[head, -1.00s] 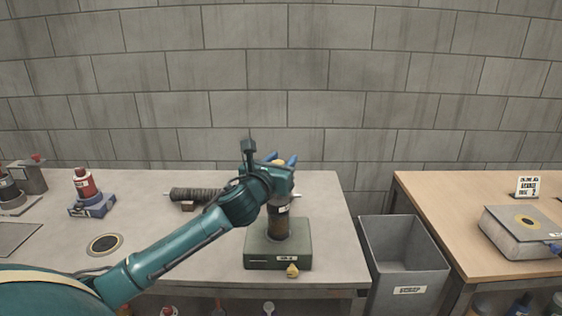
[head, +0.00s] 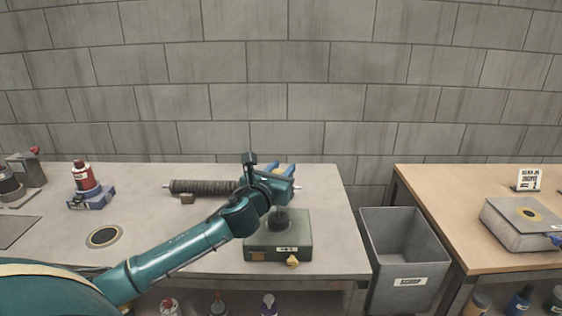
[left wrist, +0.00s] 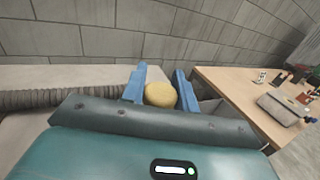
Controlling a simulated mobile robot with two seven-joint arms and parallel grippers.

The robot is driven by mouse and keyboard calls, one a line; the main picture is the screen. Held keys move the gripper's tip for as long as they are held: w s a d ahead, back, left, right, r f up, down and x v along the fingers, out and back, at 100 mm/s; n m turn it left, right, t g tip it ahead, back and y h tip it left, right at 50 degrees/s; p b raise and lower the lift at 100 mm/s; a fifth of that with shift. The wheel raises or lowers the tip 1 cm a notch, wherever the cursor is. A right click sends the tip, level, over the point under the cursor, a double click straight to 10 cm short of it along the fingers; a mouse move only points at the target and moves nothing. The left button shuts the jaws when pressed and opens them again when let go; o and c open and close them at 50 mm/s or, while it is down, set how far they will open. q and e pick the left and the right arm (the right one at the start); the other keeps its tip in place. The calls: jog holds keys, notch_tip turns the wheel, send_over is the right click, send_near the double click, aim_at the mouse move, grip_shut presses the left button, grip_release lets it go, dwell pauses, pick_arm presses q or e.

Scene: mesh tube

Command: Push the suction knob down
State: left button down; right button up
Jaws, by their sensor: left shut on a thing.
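The green box (head: 262,250) stands near the right front of the grey bench. A small yellow knob (head: 292,262) sticks out low on its front face. A dark round piece (head: 281,222) stands on the box top, partly covered by my arm. My left gripper (head: 281,171) is over the back of the box. In the left wrist view it (left wrist: 159,74) is shut on a yellow round-ended piece (left wrist: 160,95), between its blue fingers. What lies below that piece is hidden by the gripper. My right gripper is not in view.
A ribbed dark roll (head: 205,187) lies behind my arm on the grey bench (head: 140,220). A red bottle on a blue base (head: 85,180) stands at left. A grey bin (head: 402,250) stands between the bench and the wooden table (head: 440,210).

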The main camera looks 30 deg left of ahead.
pick_arm(q)
jog(key=c, duration=1.5)
grip_release()
jog(key=shift+f, duration=0.4)
jog(key=o, duration=0.4)
jog(key=shift+r, duration=0.15)
jog(key=shift+o, duration=0.2)
jog(key=shift+s, duration=0.1)
jog(key=s+d, duration=0.2)
jog(key=s, duration=1.1)
jog(key=shift+b, duration=0.4)
jog(key=shift+w, duration=0.1)
